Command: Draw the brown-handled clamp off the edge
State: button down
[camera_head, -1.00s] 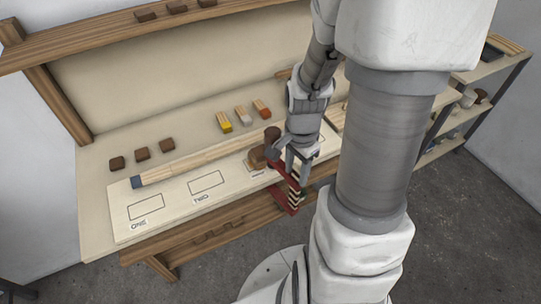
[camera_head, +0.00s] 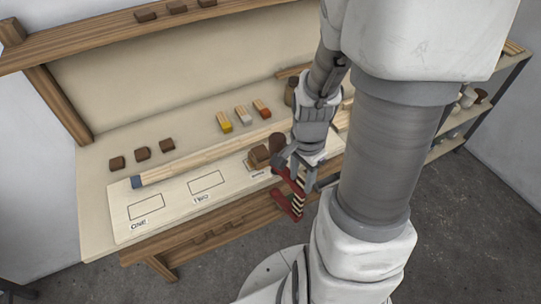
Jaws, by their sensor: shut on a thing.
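The clamp (camera_head: 287,203) has red jaws and a striped light-and-dark part between them. It is at the front edge of the workbench (camera_head: 95,226), below my gripper. My gripper (camera_head: 302,180) points down and is shut on the clamp. The clamp's brown handle (camera_head: 277,143) appears to stand up just left of my gripper. Part of the clamp is hidden by my fingers, and I cannot tell whether it still touches the board's edge.
A pale board (camera_head: 165,208) with outlined boxes marked ONE and TWO lies on the bench. Brown blocks (camera_head: 259,156) sit beside the clamp. A long wooden strip (camera_head: 190,160) lies behind the boxes. Coloured-end blocks (camera_head: 243,115) stand further back. Open floor lies in front.

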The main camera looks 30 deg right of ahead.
jog(key=shift+r, duration=0.1)
notch_tip(320, 180, up, 17)
jog(key=p, duration=1.2)
jog(key=shift+w, duration=0.1)
dwell(0.5)
